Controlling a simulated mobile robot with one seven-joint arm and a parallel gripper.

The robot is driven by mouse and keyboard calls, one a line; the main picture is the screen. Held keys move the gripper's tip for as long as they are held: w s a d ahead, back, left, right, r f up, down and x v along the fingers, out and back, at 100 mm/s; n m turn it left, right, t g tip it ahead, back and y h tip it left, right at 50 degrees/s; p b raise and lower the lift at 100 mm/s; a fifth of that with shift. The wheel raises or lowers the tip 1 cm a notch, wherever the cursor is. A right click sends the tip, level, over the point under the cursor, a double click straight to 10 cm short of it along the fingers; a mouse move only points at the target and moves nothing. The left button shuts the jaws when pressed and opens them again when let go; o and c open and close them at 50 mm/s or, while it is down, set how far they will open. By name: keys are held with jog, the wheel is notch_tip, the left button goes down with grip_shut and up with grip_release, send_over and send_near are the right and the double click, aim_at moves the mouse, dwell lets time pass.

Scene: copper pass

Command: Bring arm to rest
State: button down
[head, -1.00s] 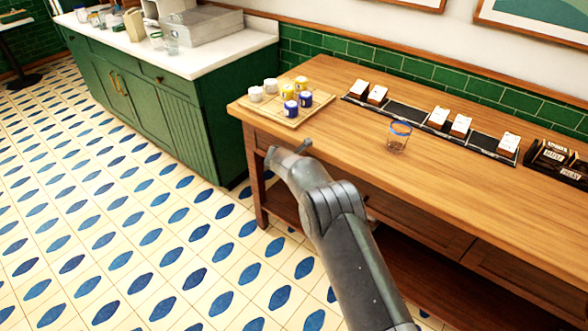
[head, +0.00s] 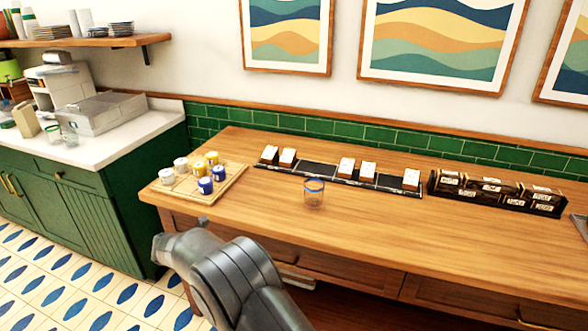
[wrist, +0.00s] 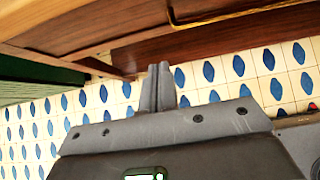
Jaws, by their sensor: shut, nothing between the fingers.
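My gripper (wrist: 158,88) shows in the wrist view with its two fingers pressed together and nothing between them. Behind the fingers are the tiled floor and the wooden table's underside. In the head view my grey arm reaches up from the bottom, in front of the wooden table (head: 370,237). The arm's far end is by the table's front left edge, below the tabletop. The fingers cannot be made out in the head view.
A wooden board (head: 225,189) with several small cups lies at the table's left end. A blue-rimmed glass (head: 314,193) stands near the middle. A black tray (head: 318,171) with small boxes lies behind it. A green cabinet (head: 130,211) stands left. Patterned floor (head: 75,290) shows at lower left.

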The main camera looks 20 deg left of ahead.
jog(key=shift+w+d+r, duration=0.1)
jog(key=w+d+r+m, duration=0.5)
jog(key=d+r, duration=0.3)
jog(key=d, duration=0.1)
jog(key=d+r+m+g+h, duration=0.1)
jog(key=d+r+m, duration=0.6)
jog(key=d, duration=0.7)
jog(key=d+r+m+g+h, duration=0.15)
jog(key=d+r+m, duration=0.25)
jog(key=d+r, duration=0.8)
jog(key=s+d+r+m, duration=0.1)
jog(key=s+d+m, duration=0.25)
jog(key=d, duration=0.35)
jog(key=s+d+r+m+g+y, duration=0.1)
jog(key=s+d+m, duration=0.25)
jog(key=d, duration=0.25)
jog(key=s+d+r+m, duration=0.1)
jog(key=s+d+m, duration=0.25)
jog(key=d, duration=0.35)
jog(key=s+d+f+m, duration=0.1)
jog(key=s+d+m, duration=0.3)
jog(key=s, duration=0.4)
jog(key=s+d+f+m+y, duration=0.1)
jog(key=s+d+m, duration=0.4)
jog(key=s, duration=0.4)
jog(key=shift+f, duration=0.25)
jog(key=shift+d+m+y, duration=0.1)
jog(key=shift+m+y, duration=0.15)
